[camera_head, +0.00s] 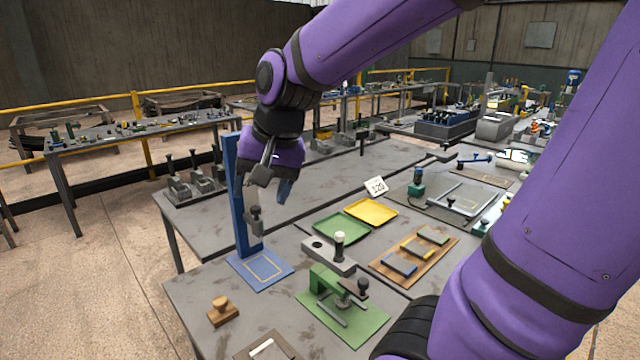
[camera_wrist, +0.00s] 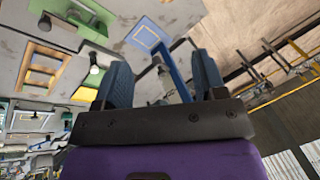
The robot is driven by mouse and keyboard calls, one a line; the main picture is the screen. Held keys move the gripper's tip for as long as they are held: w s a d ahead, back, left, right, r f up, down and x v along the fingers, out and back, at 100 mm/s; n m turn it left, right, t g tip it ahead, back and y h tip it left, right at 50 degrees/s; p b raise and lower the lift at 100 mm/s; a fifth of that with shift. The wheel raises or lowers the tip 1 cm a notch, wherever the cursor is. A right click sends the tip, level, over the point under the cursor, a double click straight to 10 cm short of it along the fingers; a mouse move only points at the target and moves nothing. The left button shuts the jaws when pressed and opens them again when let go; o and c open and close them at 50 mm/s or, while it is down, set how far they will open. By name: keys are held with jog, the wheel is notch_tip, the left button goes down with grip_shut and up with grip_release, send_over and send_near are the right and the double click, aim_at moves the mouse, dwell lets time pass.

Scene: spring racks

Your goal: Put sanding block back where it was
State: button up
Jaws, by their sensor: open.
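A small wooden block with a round knob (camera_head: 222,311), which looks like the sanding block, sits on the near left of the grey table. A blue stand (camera_head: 241,190) rises from a blue base plate (camera_head: 262,268) with an empty yellow rectangle outline; the plate also shows in the wrist view (camera_wrist: 146,37). A grey piece with a dark knob (camera_head: 256,222) is in front of the post. My gripper (camera_head: 275,182) is open and empty, above the table beside the upper post. Its two blue fingers stand apart in the wrist view (camera_wrist: 163,82).
A green clamp (camera_head: 325,283) on a green plate, a grey block with an upright knob (camera_head: 328,256), green (camera_head: 341,227) and yellow trays (camera_head: 371,211), and a tan board (camera_head: 385,275) with coloured blocks stand right of the post.

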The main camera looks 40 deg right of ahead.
jog(key=s+d+r+n+t+h, duration=0.1)
jog(key=s+r+n, duration=0.1)
jog(key=s, duration=0.4)
jog(key=s+d+r+n, duration=0.1)
jog(key=s+n, duration=0.3)
jog(key=s, duration=0.2)
jog(key=shift+r+t+h, duration=0.4)
